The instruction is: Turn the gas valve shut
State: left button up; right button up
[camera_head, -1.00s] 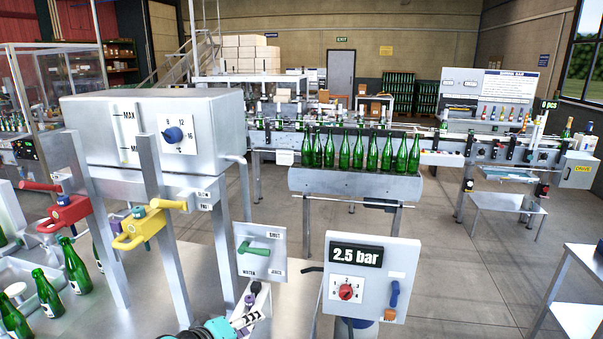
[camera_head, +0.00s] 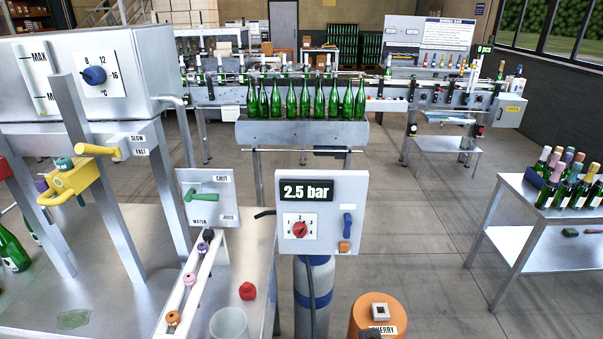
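A grey panel (camera_head: 322,184) stands at the centre front with a display reading 2.5 bar (camera_head: 307,191). It carries a red dial (camera_head: 299,229) and, at its right, a blue lever (camera_head: 347,224) pointing up and down above an orange block (camera_head: 344,247). The small label above the lever is too small to read. A grey gas cylinder (camera_head: 314,276) with a blue band stands below and behind the panel, with a dark hose beside it. Which of these is the gas valve is not labelled legibly; the blue lever looks like a valve handle. Neither gripper is in view.
A panel with a green handle (camera_head: 207,197) stands left of the gauge panel. A white rail (camera_head: 187,288) with coloured rings, a red piece (camera_head: 247,291) and a cup (camera_head: 228,324) are on the left table. An orange drum (camera_head: 377,317) stands right of the cylinder.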

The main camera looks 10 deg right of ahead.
aim_at(348, 220)
jog(key=k+z, duration=0.1)
jog(key=z, duration=0.2)
jog(key=k+z, duration=0.25)
jog(key=i+j+z, duration=0.2)
jog(key=i, duration=0.15)
